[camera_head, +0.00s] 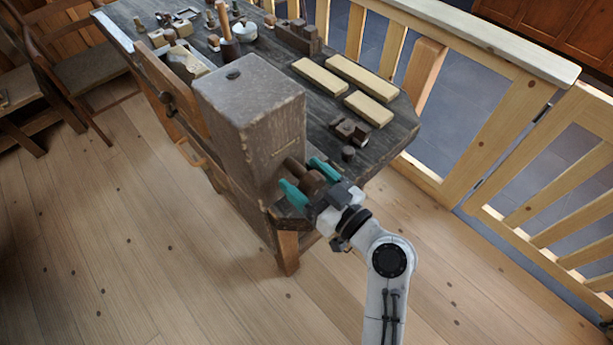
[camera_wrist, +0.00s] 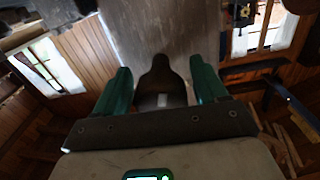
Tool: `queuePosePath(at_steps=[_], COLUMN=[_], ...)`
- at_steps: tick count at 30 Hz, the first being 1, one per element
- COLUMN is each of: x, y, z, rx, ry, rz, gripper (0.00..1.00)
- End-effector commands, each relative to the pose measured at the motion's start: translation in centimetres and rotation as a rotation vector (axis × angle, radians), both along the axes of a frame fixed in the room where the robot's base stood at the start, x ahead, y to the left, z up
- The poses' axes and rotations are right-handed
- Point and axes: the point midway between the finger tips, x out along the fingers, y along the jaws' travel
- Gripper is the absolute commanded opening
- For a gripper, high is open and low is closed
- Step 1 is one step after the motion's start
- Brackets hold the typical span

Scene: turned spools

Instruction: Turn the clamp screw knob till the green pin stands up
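A brown clamp screw knob (camera_head: 313,183) sticks out from the near right side of a large grey-brown block (camera_head: 252,120) at the bench end. My gripper (camera_head: 309,180) has teal fingers, one on each side of the knob. In the wrist view the knob (camera_wrist: 162,88) is dark and stands between the spread fingers (camera_wrist: 160,72), with a gap visible on each side. The fingers look open around it, not pressed on it. I cannot make out a green pin in either view.
The dark workbench (camera_head: 335,125) carries pale wooden bars (camera_head: 322,77), small dark blocks (camera_head: 350,131) and tools at the far end. A wooden railing (camera_head: 480,110) runs along the right. Chairs (camera_head: 70,70) stand at the left. The plank floor (camera_head: 130,230) in front is clear.

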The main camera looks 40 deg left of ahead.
Motion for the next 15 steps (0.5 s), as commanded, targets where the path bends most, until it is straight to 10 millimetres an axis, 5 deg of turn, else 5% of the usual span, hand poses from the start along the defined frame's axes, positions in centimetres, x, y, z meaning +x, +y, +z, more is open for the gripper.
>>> queuePosePath(at_steps=[15], x=[0.0], y=[-0.04], z=[-0.01], rx=[0.0], ry=[0.0], rz=[0.0], gripper=[0.24])
